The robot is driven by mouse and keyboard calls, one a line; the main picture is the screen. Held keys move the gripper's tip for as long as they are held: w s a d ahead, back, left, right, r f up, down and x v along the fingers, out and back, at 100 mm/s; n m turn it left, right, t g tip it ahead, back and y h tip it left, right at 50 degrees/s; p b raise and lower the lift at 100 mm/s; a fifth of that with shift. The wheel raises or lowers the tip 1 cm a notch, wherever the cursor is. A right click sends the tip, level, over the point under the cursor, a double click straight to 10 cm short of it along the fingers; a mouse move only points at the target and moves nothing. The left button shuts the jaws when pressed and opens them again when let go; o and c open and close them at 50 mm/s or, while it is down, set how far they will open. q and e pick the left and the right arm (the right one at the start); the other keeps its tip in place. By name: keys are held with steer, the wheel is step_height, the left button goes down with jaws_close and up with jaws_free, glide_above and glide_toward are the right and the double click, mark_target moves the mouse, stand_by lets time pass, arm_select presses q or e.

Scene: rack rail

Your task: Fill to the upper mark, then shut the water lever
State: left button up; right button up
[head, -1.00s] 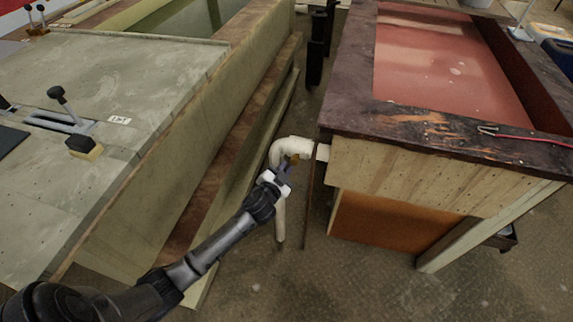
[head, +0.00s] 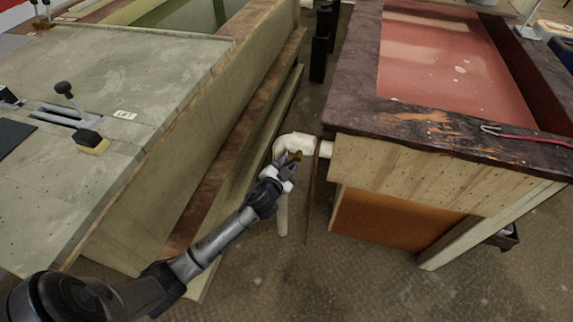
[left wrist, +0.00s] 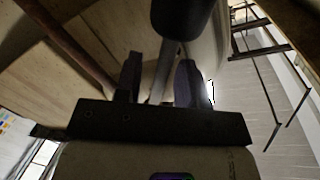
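A white pipe (head: 292,143) comes out of the side of the red-floored tank (head: 350,105) and bends downward. A small brass-coloured lever (head: 296,157) shows at the pipe's bend. My left gripper (head: 286,166) is right at this lever. In the left wrist view, the two dark fingers (left wrist: 159,82) stand apart with a thin grey bar (left wrist: 164,72) between them and a gap beside it. A rounded dark end (left wrist: 182,14) is above them. Contact with the bar cannot be told. I cannot make out an upper mark or a clear water line. My right gripper is not in view.
A grey-topped bench (head: 150,65) with black-knobbed levers (head: 64,88) stands at left, with a greenish trough (head: 180,12) behind it. Red-handled pliers (head: 510,135) lie on the tank rim. A narrow strip of floor (head: 262,235) separates bench and tank.

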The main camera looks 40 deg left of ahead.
arm_select(q)
steer(key=shift+s, duration=0.1)
steer(key=p+v, duration=0.3)
steer(key=v, duration=1)
steer(key=shift+s+p, duration=0.3)
steer(key=shift+p, duration=0.1)
steer(key=shift+d, duration=0.1)
steer(key=shift+c, duration=0.3)
